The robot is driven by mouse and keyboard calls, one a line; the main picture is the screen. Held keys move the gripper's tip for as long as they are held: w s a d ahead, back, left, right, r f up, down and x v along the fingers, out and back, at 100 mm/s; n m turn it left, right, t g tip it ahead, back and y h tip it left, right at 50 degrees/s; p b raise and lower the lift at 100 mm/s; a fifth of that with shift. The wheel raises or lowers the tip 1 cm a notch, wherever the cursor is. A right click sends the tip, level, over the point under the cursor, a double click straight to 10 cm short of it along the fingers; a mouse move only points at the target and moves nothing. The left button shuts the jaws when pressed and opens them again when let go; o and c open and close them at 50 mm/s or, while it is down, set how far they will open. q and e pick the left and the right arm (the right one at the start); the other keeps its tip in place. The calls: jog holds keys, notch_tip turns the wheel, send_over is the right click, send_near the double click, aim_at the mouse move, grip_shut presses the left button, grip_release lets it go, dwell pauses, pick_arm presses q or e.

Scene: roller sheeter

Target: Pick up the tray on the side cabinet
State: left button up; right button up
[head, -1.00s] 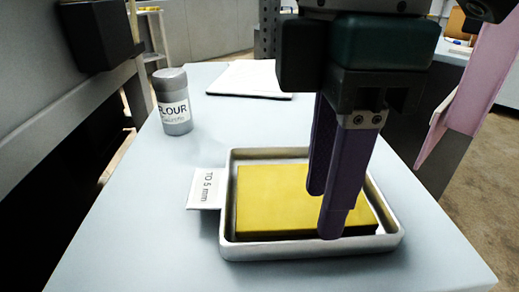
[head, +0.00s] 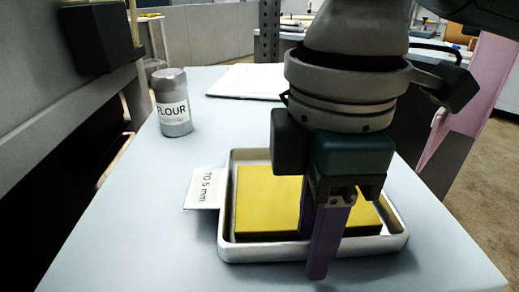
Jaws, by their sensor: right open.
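The tray (head: 225,215) is a shallow light-metal pan with a raised rim, lying on the pale cabinet top (head: 130,220). A yellow slab (head: 265,200) lies inside it, and a card reading "TO 5 mm" (head: 204,188) stands at its left side. My right gripper (head: 311,257) points down at the tray's near wall. Its jaws are open: one purple finger is inside the tray by the slab, the other in front of the near wall. Whether either finger touches the wall I cannot tell. The gripper hides part of the slab and tray. My left gripper is not in view.
A grey flour jar (head: 173,103) stands on the cabinet top at the back left. A white sheet or board (head: 245,80) lies at the back. The surface left of and in front of the tray is clear.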

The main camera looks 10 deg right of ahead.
jog(key=shift+f, duration=0.2)
dwell(0.4)
grip_shut()
jog(key=shift+p, duration=0.3)
dwell(1.0)
